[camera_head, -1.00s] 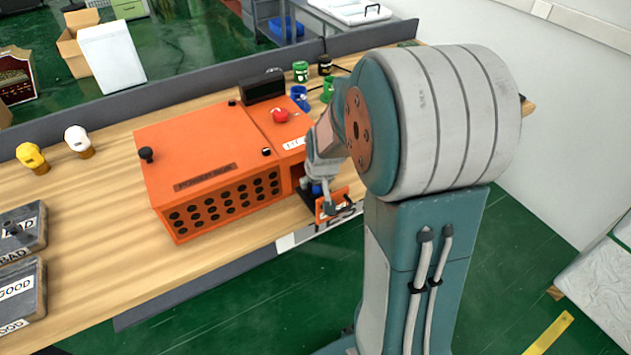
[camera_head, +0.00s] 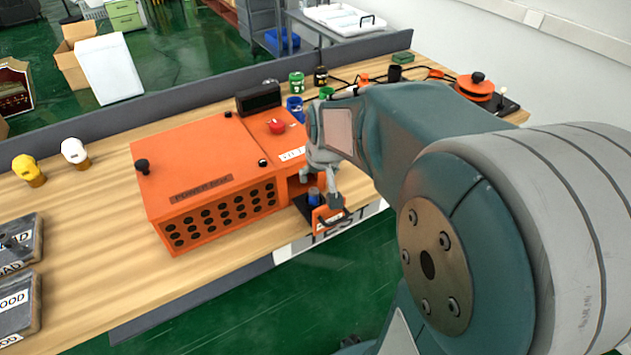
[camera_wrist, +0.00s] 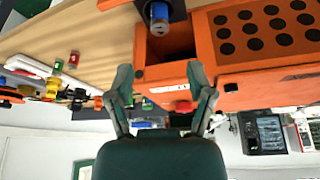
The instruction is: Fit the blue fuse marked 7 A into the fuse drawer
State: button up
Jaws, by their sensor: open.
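A blue fuse (camera_head: 313,194) stands in the pulled-out fuse drawer (camera_head: 328,214) at the front right of the orange power box (camera_head: 205,170). In the wrist view the fuse (camera_wrist: 159,14) shows at the top edge, with its grey end toward the camera; the dark drawer base (camera_wrist: 176,9) is around it. I cannot read its marking or tell how deep it sits. My gripper (camera_head: 322,188) is above the drawer, close to the fuse. In the wrist view my gripper (camera_wrist: 160,76) has its fingers spread with nothing between them.
A red button (camera_head: 276,126) and a black block (camera_head: 258,98) are on or behind the box. Blue (camera_head: 295,108) and green (camera_head: 297,83) cylinders stand behind it. Yellow (camera_head: 28,168) and white (camera_head: 75,151) pieces stand at left, near the labelled GOOD and BAD trays.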

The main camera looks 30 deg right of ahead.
jog(key=s+a+r+n, duration=0.1)
jog(key=s+a+r, duration=0.2)
jog(key=s+a, duration=0.2)
jog(key=s+a+r+n+t+y, duration=0.1)
jog(key=s+a+r, duration=0.2)
jog(key=s+a, duration=0.3)
jog(key=s, duration=0.5)
jog(key=shift+a+r+n, duration=0.25)
jog(key=shift+r+n, duration=0.15)
